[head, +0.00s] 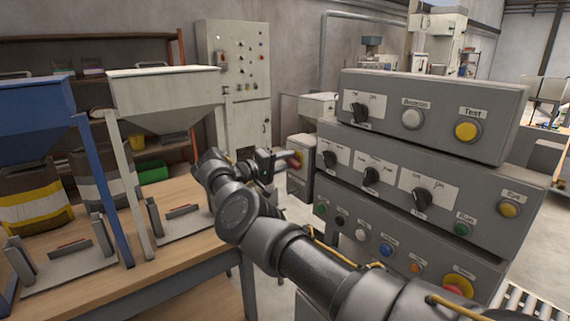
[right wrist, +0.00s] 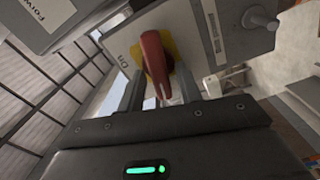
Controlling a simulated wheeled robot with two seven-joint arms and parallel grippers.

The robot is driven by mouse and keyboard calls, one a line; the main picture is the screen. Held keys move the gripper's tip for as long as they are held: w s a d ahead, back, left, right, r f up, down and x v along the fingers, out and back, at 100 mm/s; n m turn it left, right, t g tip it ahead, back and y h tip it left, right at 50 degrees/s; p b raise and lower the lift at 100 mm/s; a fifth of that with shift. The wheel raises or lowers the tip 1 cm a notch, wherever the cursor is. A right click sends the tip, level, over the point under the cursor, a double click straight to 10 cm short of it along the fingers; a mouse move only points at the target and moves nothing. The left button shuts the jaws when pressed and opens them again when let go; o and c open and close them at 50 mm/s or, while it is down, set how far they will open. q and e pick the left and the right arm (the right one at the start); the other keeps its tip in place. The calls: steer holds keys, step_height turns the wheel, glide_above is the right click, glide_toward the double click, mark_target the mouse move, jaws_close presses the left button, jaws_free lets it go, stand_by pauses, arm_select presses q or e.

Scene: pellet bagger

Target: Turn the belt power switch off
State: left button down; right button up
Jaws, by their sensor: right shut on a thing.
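A red rotary switch handle (right wrist: 156,62) on a yellow plate (right wrist: 170,50) sits on a small grey box in the right wrist view. Lettering that looks like "ON" is left of the handle. In the head view the right gripper (head: 282,162) reaches the handle from the left. The name of this switch cannot be read. My left gripper is in neither view.
Stacked grey control panels (head: 432,115) with several knobs and buttons stand close right of my right arm. A wooden table (head: 175,250) with a blue hopper (head: 35,105) and a white hopper (head: 165,88) is at left. A grey cabinet (head: 235,85) stands behind.

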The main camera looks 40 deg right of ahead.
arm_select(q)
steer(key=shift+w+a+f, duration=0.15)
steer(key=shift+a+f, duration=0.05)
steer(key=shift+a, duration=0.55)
arm_select(e)
steer(key=shift+n, duration=1.4)
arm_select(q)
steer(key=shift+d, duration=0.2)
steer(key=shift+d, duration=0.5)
arm_select(e)
steer(key=o, duration=0.6)
steer(key=shift+w+f, duration=0.1)
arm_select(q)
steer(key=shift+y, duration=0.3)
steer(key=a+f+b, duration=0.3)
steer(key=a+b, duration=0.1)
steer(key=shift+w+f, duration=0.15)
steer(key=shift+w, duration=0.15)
arm_select(e)
steer(key=a, duration=1.1)
steer(key=shift+w, duration=0.1)
